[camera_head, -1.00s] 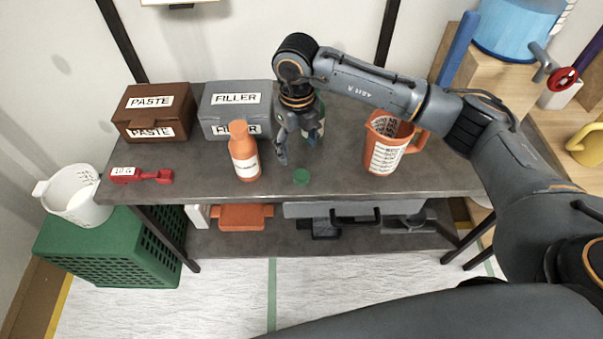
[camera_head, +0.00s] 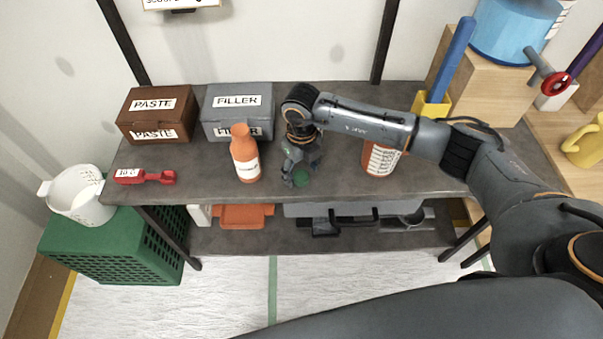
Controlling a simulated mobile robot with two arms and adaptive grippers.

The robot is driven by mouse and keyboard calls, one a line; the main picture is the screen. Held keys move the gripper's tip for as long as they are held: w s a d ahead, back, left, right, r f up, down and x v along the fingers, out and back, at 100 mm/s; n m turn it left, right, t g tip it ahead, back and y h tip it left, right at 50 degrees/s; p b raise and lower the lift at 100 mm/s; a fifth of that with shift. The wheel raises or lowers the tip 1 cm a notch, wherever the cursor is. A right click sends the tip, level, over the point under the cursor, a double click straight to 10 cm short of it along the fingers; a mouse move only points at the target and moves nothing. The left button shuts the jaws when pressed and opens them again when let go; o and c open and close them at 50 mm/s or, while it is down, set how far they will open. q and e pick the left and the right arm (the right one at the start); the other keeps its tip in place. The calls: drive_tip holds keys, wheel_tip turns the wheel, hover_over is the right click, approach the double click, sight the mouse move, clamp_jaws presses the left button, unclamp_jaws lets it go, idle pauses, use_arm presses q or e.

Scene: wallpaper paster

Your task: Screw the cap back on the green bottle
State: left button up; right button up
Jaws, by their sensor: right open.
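The green cap (camera_head: 303,179) lies on the grey workbench (camera_head: 345,185) near its front edge. My right gripper (camera_head: 300,181) reaches down over the cap, with its open fingers close around it. I cannot tell whether they touch it. The green bottle cannot be made out now; my right wrist and hand cover the spot behind the cap. My left gripper is not in view.
An orange bottle (camera_head: 245,158) stands left of my right gripper. Brown paste (camera_head: 156,110) and grey filler (camera_head: 237,108) boxes stand at the back. A red tool (camera_head: 145,176) lies left.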

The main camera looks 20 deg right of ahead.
drive_tip(key=shift+f, duration=0.4)
drive_tip(key=c, duration=0.8)
drive_tip(key=shift+r, duration=0.1)
drive_tip(key=shift+r+b, duration=0.3)
drive_tip(key=shift+r, duration=0.1)
wheel_tip(320, 180, up, 2)
drive_tip(key=shift+a+r+b, duration=0.1)
drive_tip(key=shift+r+b, duration=0.1)
drive_tip(key=shift+b, duration=0.35)
drive_tip(key=s+a+r+b, duration=0.1)
drive_tip(key=s+r, duration=0.2)
drive_tip(key=s, duration=0.1)
drive_tip(key=s+a+r+b, duration=0.1)
drive_tip(key=s+r, duration=0.2)
drive_tip(key=s, duration=0.2)
drive_tip(key=s+a+r+b, duration=0.1)
drive_tip(key=s+r, duration=0.2)
drive_tip(key=s, duration=0.1)
drive_tip(key=shift+s+r, duration=0.35)
